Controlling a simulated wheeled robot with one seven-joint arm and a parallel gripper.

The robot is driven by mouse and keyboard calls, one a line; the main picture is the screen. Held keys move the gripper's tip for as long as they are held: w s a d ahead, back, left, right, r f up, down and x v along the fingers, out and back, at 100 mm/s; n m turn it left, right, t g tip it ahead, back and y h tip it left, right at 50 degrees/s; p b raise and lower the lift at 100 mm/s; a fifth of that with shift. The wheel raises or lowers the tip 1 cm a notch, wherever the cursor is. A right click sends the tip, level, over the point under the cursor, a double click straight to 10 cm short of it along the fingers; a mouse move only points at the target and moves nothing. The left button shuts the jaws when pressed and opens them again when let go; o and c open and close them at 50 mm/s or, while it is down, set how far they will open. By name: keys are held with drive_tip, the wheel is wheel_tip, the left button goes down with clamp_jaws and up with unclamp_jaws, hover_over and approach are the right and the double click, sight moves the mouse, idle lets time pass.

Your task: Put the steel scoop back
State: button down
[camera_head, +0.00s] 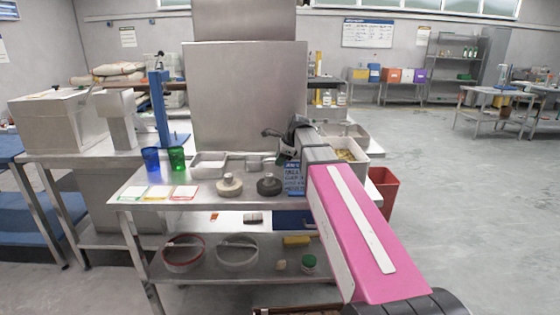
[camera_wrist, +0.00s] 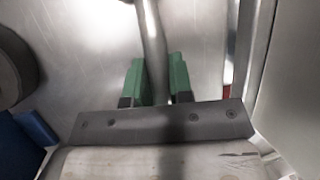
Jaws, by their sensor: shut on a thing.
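In the wrist view, the steel scoop shows as a narrow metal handle (camera_wrist: 153,45) running up out of the picture. The green fingers of my gripper (camera_wrist: 159,80) stand on both sides of the handle and are shut on it. The scoop's bowl is not in view there. In the head view, my gripper (camera_head: 285,134) is a dark shape above the right part of the steel worktable (camera_head: 147,197), beyond my pink arm. I cannot make out the scoop in that view.
A blue lettered sign (camera_head: 292,178) stands close below my gripper. To its right is a steel bin with yellowish contents (camera_head: 362,157). A black round weight (camera_head: 268,186), a pale one (camera_head: 229,187), a green cup (camera_head: 177,159) and a blue cup (camera_head: 151,160) stand left.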

drive_tip(key=c, duration=1)
unclamp_jaws()
drive_tip(key=v, duration=1.2)
